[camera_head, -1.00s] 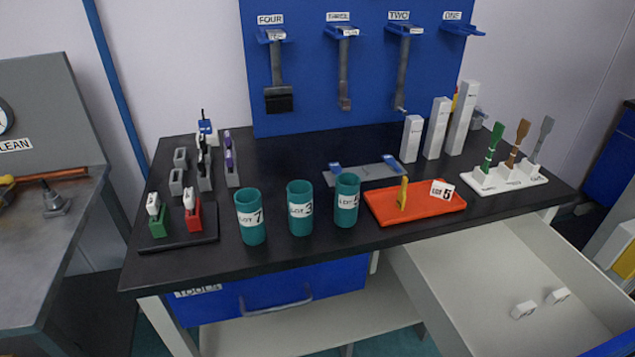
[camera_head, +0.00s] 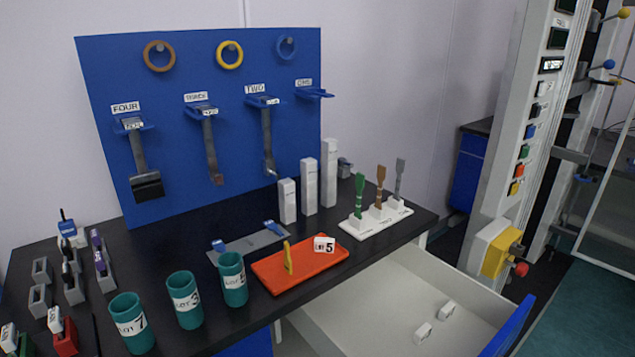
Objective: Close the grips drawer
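The open drawer (camera_head: 378,300) sticks out from under the right end of the black bench. Its inside is pale and its front panel (camera_head: 508,328) is blue, seen edge-on at the lower right. Two small white blocks (camera_head: 423,333) lie on the drawer floor. The drawer's handle and any label are hidden. Neither of my grippers shows in the head view.
The black bench (camera_head: 215,320) carries teal cups (camera_head: 185,299), an orange tray (camera_head: 268,273), white blocks (camera_head: 309,187) and a white stand (camera_head: 400,213). A tall machine (camera_head: 535,130) with a yellow box (camera_head: 500,252) stands to the right. Green floor (camera_head: 585,310) lies open beyond the drawer.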

